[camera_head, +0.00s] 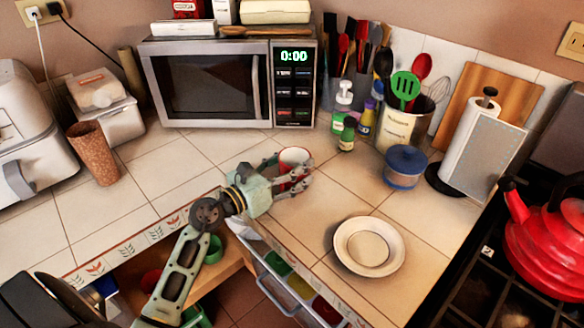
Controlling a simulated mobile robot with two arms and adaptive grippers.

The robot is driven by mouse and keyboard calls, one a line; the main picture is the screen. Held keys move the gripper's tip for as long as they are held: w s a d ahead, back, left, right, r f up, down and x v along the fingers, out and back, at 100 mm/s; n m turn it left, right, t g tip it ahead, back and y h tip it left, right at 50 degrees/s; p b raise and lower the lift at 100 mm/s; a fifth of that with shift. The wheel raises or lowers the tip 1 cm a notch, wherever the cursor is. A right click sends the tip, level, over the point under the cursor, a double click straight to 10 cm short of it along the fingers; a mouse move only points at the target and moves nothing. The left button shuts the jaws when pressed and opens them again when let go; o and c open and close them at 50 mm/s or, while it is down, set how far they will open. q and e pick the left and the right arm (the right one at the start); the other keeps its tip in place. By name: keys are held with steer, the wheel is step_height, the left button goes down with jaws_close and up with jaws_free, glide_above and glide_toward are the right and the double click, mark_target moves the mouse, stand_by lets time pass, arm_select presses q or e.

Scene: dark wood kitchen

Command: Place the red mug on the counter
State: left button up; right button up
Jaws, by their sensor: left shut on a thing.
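The red mug (294,157) is in the fingers of my left gripper (292,174), over the tiled counter (300,215) in front of the microwave. Its pale inside and red rim show, opening upward. My left gripper is shut on it, and its fingers hide part of the mug's side. I cannot tell whether the mug's base touches the counter. My right gripper is not in view.
A white plate (369,246) lies to the right. A red kettle (550,245) is on the stove. An open drawer (290,290) sits below. Tiles left of the mug are clear.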

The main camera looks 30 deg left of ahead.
arm_select(q)
steer(key=shift+f, duration=0.1)
steer(key=o, duration=1.4)
steer(key=shift+o, duration=0.2)
steer(key=shift+r, duration=0.25)
steer(key=b+v, duration=0.1)
steer(key=v, duration=0.2)
steer(key=b+v, duration=0.1)
steer(key=v, duration=0.6)
steer(key=shift+s+a+f+b, duration=0.1)
steer(key=shift+s+f+b, duration=0.15)
steer(key=shift+s+b, duration=0.15)
steer(key=shift+s+a+r, duration=0.2)
steer(key=shift+s+a, duration=0.05)
steer(key=shift+s, duration=0.35)
